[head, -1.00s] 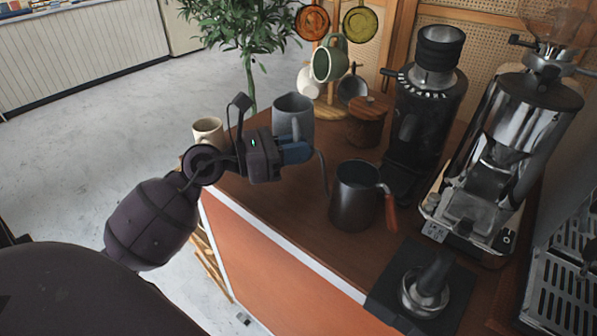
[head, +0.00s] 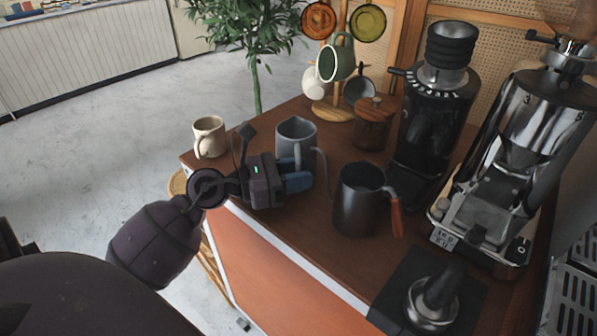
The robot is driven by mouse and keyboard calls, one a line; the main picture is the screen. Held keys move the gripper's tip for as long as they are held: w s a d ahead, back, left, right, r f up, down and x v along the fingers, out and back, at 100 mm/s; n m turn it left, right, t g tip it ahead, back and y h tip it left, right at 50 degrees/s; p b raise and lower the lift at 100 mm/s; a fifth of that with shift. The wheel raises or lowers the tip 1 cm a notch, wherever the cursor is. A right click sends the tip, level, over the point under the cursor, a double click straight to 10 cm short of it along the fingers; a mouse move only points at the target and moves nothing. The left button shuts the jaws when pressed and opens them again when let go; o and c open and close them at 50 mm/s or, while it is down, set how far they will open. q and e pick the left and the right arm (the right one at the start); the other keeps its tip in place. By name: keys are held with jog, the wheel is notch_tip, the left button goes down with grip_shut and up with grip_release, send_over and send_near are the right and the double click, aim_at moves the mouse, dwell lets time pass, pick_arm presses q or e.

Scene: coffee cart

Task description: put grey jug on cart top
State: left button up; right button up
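The grey jug (head: 291,130) is upright over the far left part of the brown cart top (head: 275,236) in the head view. Its handle faces me and runs down behind my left gripper (head: 299,182). The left gripper appears shut on this handle, with its blue-grey fingers at the lower part of the jug. The jug's base is hidden by the gripper, so I cannot tell whether it touches the cart top. My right gripper is not in view.
A cream mug (head: 209,136) stands left of the jug. A dark pitcher (head: 357,204) with a wooden handle stands to its right. Behind are a wooden canister (head: 373,126) and a mug tree (head: 333,112). Grinders (head: 432,118) and a tamper (head: 432,300) occupy the right.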

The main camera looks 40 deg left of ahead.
pick_arm(q)
jog(key=shift+o, duration=0.5)
jog(key=shift+r, duration=0.3)
jog(key=v, duration=0.4)
jog(key=shift+f, duration=0.3)
jog(key=v, duration=0.8)
jog(key=shift+r, duration=0.2)
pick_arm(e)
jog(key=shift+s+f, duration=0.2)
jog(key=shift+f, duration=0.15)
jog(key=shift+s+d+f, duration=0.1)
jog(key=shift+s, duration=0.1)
pick_arm(q)
jog(key=shift+a, duration=0.1)
